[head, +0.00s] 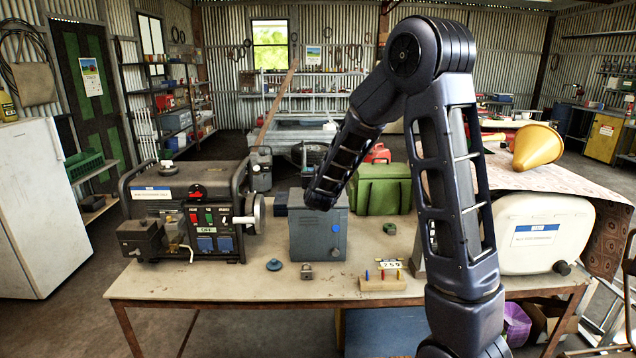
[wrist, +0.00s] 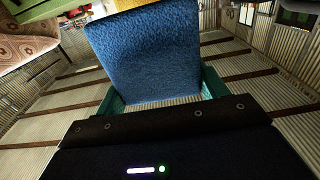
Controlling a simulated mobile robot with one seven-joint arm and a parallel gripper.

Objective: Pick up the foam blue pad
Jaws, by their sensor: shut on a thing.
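The blue foam pad (wrist: 145,45) fills the upper middle of the wrist view, with a textured face and squared edges. My gripper (wrist: 158,88) is shut on it, with a teal finger at each side of the pad's near end. The pad sticks out away from the palm. In the head view I cannot make out the pad or my fingers clearly; the end of my arm hangs over a grey-blue box (head: 306,235) on the workbench.
The workbench (head: 215,285) holds a generator (head: 190,210) at left, a green case (head: 382,188) behind and a white container (head: 540,232) at right. A wooden block with coloured pegs (head: 383,282), a padlock (head: 307,273) and a blue disc (head: 274,265) lie near its front.

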